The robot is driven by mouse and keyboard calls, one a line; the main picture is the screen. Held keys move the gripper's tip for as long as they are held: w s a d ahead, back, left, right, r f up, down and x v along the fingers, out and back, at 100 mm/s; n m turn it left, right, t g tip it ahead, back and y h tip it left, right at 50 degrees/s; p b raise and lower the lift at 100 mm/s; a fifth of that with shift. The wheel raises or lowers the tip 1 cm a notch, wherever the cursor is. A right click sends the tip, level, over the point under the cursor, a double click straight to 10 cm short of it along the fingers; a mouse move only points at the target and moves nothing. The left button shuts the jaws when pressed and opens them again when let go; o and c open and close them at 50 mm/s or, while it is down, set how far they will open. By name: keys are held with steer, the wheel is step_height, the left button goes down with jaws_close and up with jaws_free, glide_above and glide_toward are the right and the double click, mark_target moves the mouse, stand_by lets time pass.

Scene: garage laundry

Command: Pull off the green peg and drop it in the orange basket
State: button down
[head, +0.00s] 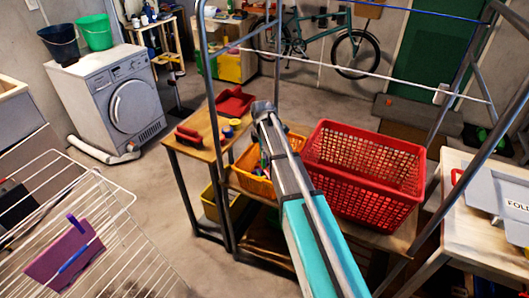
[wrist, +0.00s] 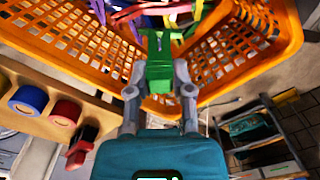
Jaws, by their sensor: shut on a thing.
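In the wrist view my gripper (wrist: 160,90) is shut on the green peg (wrist: 159,62), which sits between its two grey fingers. The orange basket (wrist: 75,52) fills the far side of that view, with several coloured pegs inside. The held peg appears over the basket; whether it touches anything there I cannot tell. In the head view the orange basket (head: 257,187) stands on the wooden bench, partly covered by my arm. My gripper is not clear in the head view.
A large red basket (head: 365,172) stands right of the orange one. A white line (head: 370,76) and metal posts cross above. A wire rack (head: 85,220) stands at front left.

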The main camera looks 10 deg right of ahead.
steer(key=shift+f+b, duration=1.4)
steer(key=shift+f, duration=0.25)
steer(key=shift+c, duration=2.2)
jaws_free()
